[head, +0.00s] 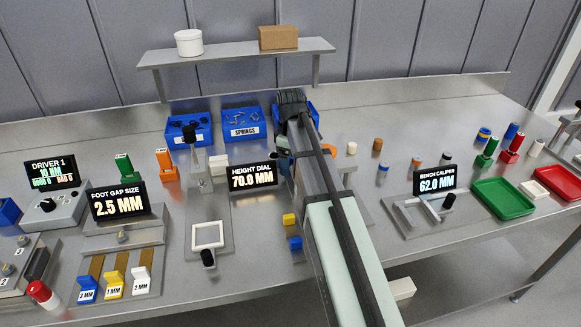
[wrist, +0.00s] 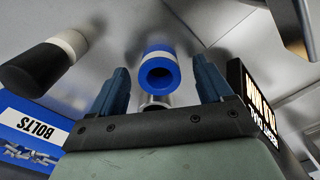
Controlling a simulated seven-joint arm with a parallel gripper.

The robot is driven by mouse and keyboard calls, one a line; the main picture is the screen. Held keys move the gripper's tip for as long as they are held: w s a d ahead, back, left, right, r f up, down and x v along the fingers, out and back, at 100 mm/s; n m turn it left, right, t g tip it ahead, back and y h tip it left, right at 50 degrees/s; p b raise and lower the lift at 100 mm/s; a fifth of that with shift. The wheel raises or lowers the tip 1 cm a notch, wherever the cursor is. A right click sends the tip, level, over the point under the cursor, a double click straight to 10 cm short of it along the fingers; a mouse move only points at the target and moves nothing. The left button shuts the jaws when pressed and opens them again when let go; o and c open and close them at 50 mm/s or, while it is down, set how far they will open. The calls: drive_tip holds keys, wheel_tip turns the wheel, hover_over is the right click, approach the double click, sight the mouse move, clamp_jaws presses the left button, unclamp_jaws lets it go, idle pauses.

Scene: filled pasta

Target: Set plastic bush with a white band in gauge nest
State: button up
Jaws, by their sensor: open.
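In the wrist view a blue plastic bush (wrist: 158,72) with a white band and an open bore stands between and just beyond my gripper's two fingers (wrist: 162,88). The fingers are spread on either side and do not visibly touch it. A silver round part (wrist: 156,101) shows close to the bush.
A bolts bin (wrist: 30,135) is at the left and a display (wrist: 252,100) at the right. The springs bin (head: 241,123), bench caliper (head: 425,212) and green tray (head: 503,198) stand around the bench.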

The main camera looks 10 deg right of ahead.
drive_tip(key=shift+f, duration=0.1)
drive_tip(key=shift+c, duration=0.2)
drive_tip(key=c, duration=1.2)
wheel_tip(320, 180, up, 10)
drive_tip(key=shift+r, duration=0.1)
